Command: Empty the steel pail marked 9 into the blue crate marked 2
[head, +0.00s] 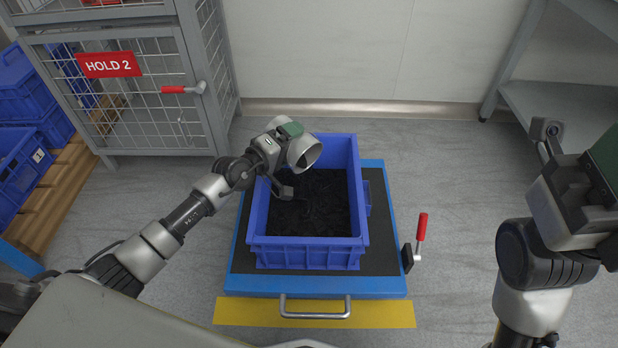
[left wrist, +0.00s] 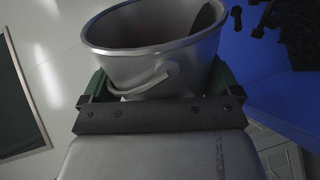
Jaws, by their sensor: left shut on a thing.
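The steel pail (head: 305,151) is held by my left gripper (head: 289,134) above the back part of the blue crate (head: 305,245). The pail is tilted, its mouth toward the right. In the left wrist view the pail (left wrist: 160,68) sits between the green fingers, its bail hanging on the near side. Black pieces (head: 312,208) cover the crate's floor. No number shows on pail or crate. My right gripper (head: 606,165) is partly cut off at the right edge.
The crate stands on a blue platform with a black top (head: 385,240) and a red-handled clamp (head: 421,228) at its right. A wire cage marked HOLD 2 (head: 110,64) stands back left. Blue crates (head: 20,165) sit on a pallet at far left. Floor right of the platform is clear.

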